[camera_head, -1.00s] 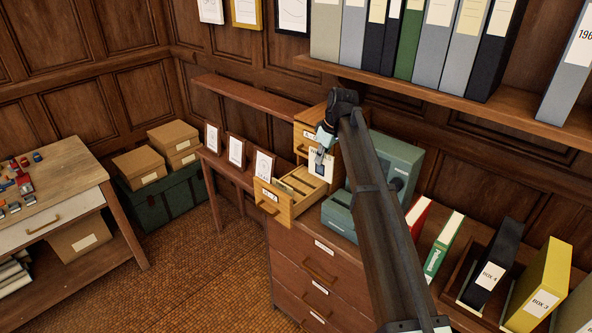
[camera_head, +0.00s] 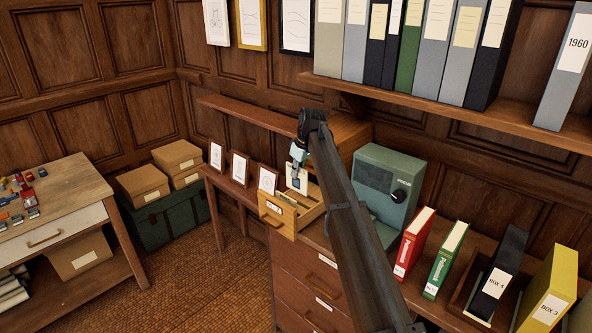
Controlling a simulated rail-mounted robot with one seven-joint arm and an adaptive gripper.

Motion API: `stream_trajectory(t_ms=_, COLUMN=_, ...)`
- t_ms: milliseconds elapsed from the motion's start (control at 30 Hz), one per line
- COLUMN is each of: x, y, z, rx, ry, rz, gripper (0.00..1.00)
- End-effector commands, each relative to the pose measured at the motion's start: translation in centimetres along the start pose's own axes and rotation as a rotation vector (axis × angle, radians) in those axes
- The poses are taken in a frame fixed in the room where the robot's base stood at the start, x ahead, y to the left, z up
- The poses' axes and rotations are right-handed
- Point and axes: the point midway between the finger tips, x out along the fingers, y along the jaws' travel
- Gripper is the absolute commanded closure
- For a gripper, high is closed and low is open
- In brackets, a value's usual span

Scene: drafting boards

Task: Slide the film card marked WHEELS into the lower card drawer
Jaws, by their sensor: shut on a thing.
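My gripper (camera_head: 298,156) is shut on a small white film card (camera_head: 297,181) with a dark patch and holds it upright. Its marking is too small to read. The card hangs at the open lower card drawer (camera_head: 275,212), a light wooden drawer pulled out of a wooden cabinet (camera_head: 348,130). I cannot tell whether the card's lower edge is inside the drawer or just above it. Light dividers or cards show inside the drawer. My arm hides much of the cabinet front, including the upper drawer.
A green radio-like box (camera_head: 385,185) stands right of the cabinet. Three framed cards, one being the nearest frame (camera_head: 267,179), stand on a side table to the left. Red (camera_head: 414,240) and green (camera_head: 445,258) binders stand at right. A binder shelf (camera_head: 450,103) overhangs the back.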

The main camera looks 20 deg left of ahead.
Motion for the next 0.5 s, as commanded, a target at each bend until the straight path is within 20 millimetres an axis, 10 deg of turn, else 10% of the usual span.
stream_trajectory(t_ms=500, x=4.7, y=-0.1, z=1.4, rx=-0.001, ry=0.0, rz=0.0, gripper=1.0)
